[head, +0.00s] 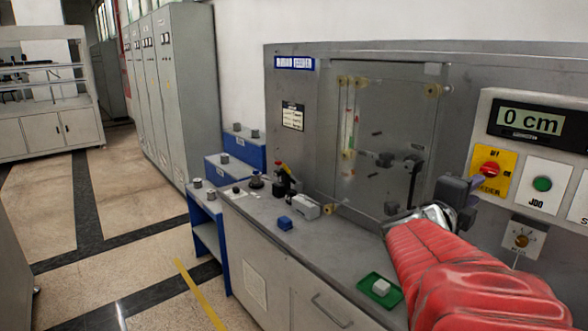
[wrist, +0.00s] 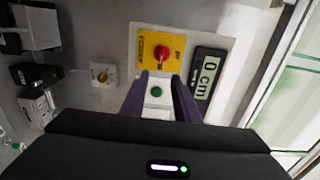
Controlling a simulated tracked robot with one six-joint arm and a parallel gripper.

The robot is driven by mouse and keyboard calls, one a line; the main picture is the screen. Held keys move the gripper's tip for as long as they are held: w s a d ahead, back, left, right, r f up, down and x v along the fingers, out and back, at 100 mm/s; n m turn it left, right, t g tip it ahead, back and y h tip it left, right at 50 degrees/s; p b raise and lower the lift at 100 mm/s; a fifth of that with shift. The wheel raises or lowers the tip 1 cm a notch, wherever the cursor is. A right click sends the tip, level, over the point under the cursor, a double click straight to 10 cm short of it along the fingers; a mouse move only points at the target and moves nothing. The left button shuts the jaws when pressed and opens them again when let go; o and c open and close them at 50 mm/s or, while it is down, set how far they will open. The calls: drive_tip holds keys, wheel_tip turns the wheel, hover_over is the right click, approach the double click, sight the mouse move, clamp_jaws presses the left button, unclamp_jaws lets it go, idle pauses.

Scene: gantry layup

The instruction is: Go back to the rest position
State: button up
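My gripper (head: 462,192) is at the end of my red arm, raised in front of the grey machine's panel at right in the head view. In the wrist view my gripper (wrist: 161,76) has its two dark purple fingers apart, with nothing between them. The green button (wrist: 156,91) shows through the gap between the fingers. The red switch on its yellow plate (wrist: 175,56) lies beyond the fingertips. I cannot tell how far the fingertips are from the panel.
The display (head: 530,122) reads 0 cm. The clear door (head: 385,125) looks closed. Grey cabinets (head: 180,90) stand left; the floor (head: 110,200) is open.

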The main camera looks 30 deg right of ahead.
drive_tip(key=shift+s+a, duration=0.2)
drive_tip(key=shift+a, duration=0.35)
drive_tip(key=shift+w, duration=0.1)
drive_tip(key=w+a+f+n+t+y, duration=0.2)
drive_tip(key=w+a+n+t+y, duration=0.25)
drive_tip(key=w+n, duration=0.45)
drive_tip(key=w+a+f+n+t+y, duration=0.25)
drive_tip(key=w+a+n+y, duration=0.35)
drive_tip(key=n, duration=0.5)
drive_tip(key=s+a+f+n+g+y, duration=0.1)
drive_tip(key=s+a+f+n, duration=0.3)
drive_tip(key=a, duration=0.7)
drive_tip(key=s+a+f+n+g+y, duration=0.1)
drive_tip(key=s+a+f+n+y, duration=0.3)
drive_tip(key=a, duration=0.8)
drive_tip(key=s+a+f+n+g+y, duration=0.2)
drive_tip(key=s+a+f+n, duration=0.2)
drive_tip(key=a, duration=0.8)
wheel_tip(320, 180, down, 4)
drive_tip(key=n, duration=0.2)
drive_tip(key=shift+s+a+n, duration=0.15)
drive_tip(key=shift+a+n, duration=0.1)
drive_tip(key=shift+n, duration=0.05)
